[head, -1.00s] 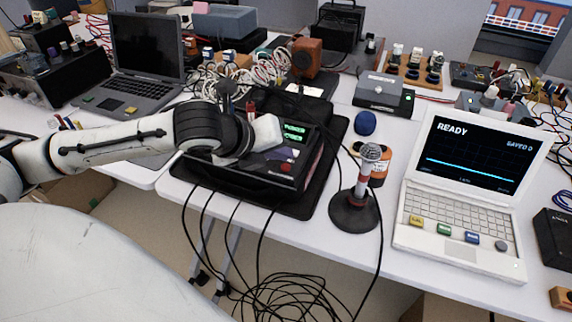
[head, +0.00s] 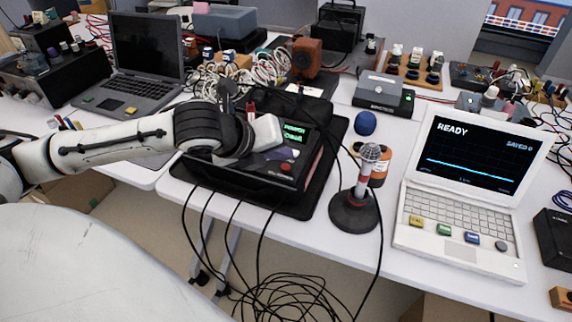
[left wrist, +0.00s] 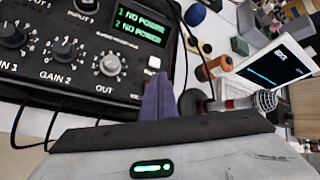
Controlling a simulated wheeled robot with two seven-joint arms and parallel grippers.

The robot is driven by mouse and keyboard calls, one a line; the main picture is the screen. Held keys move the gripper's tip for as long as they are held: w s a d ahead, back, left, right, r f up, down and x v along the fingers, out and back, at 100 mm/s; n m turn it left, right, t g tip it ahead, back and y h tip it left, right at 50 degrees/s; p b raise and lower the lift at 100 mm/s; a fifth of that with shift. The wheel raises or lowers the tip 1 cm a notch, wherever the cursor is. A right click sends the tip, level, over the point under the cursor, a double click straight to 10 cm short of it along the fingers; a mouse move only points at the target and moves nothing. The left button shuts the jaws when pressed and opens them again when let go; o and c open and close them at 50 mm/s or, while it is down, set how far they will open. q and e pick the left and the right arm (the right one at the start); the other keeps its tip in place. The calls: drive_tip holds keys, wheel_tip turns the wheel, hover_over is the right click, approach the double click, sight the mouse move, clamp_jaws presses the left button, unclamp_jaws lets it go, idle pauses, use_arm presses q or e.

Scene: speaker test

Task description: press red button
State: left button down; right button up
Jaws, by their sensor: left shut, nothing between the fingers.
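The red button (head: 287,167) sits at the front right of a black audio box (head: 245,178), just below its small green display (head: 294,132). My left gripper (head: 284,154) is shut and empty, with its purple-grey fingers over the box, close above the button in the picture. I cannot tell whether they touch it. In the left wrist view the shut fingers (left wrist: 158,98) point at the box's panel (left wrist: 60,70). The display (left wrist: 140,27) there reads NO POWER on both lines. My right gripper is not in view.
A microphone on a round stand (head: 354,211) stands right of the box. Further right is a white laptop (head: 458,232) showing READY. Black cables hang off the table's front edge. A dark laptop (head: 146,45) and tangled wires lie behind my arm.

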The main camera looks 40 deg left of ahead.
use_arm(q)
drive_tip(key=shift+f, duration=0.15)
idle(0.3)
drive_tip(key=shift+f, duration=0.3)
drive_tip(key=shift+f, duration=0.5)
idle(0.6)
drive_tip(key=shift+r, duration=0.1)
drive_tip(key=shift+r+p, duration=0.9)
drive_tip(key=shift+p, duration=0.5)
